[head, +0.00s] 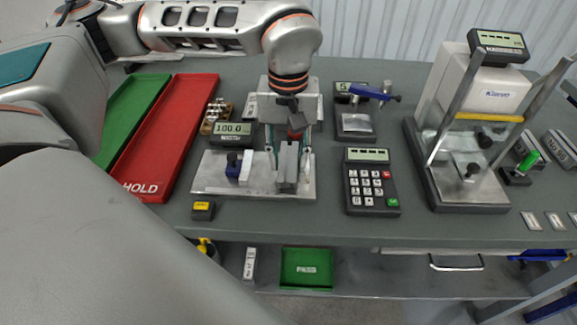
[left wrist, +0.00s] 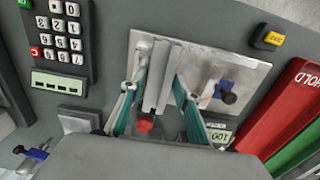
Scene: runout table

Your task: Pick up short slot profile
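The short slot profile (head: 288,165) is a grey grooved block standing on a metal plate (head: 215,178) on the table. It also shows in the left wrist view (left wrist: 158,85), between my fingers. My left gripper (head: 289,160) points down over the plate, with one teal-padded finger on each side of the profile. In the head view a small gap shows between the fingers and the profile, so the gripper looks open around it. In the left wrist view the left gripper (left wrist: 160,82) frames the profile. My right gripper is not in view.
A blue-and-black clamp (head: 238,167) sits on the plate left of the profile. A display reading 100.0 (head: 232,129) stands behind it. A keypad (head: 371,184) and a tall press-like machine (head: 470,120) stand to the right. Red (head: 170,130) and green (head: 125,115) trays lie left.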

